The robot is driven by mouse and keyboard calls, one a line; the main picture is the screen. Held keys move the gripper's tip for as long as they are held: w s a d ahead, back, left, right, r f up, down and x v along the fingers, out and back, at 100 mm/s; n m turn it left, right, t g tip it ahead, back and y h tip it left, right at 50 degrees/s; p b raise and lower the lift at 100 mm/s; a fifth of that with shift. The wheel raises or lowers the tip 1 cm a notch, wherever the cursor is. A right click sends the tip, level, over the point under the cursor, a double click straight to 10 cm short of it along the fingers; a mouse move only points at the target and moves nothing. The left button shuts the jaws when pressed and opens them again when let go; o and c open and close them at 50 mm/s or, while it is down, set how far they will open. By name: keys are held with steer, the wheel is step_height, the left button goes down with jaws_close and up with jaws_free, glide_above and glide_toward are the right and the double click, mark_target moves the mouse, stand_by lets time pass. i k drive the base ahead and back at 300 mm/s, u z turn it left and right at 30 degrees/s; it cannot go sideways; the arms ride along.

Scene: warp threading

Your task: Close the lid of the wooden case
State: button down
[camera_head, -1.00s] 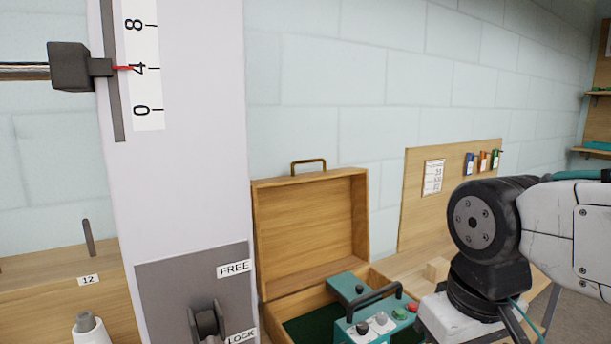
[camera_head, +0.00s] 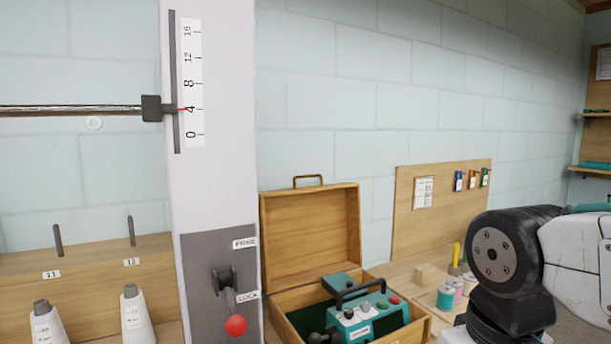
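The wooden case stands in the lower middle of the head view. Its lid (camera_head: 311,238) is raised upright at the back, with a metal handle (camera_head: 308,181) on its top edge. The case's lower box (camera_head: 292,299) is open, with a green lining. A teal device (camera_head: 368,316) with a dark handle and several knobs sits inside. My arm shows at the right edge, to the right of the case. My gripper is not in view.
A grey column (camera_head: 215,190) with a scale and a red-knobbed lever (camera_head: 236,325) stands left of the case. White cones (camera_head: 137,318) stand at the lower left. A wooden block (camera_head: 430,275) and thread spools (camera_head: 446,297) lie on the bench right of the case.

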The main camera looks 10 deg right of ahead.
mark_target(311, 233)
steer(key=z, duration=0.3)
steer(key=i, duration=1.15)
steer(key=u, duration=0.45)
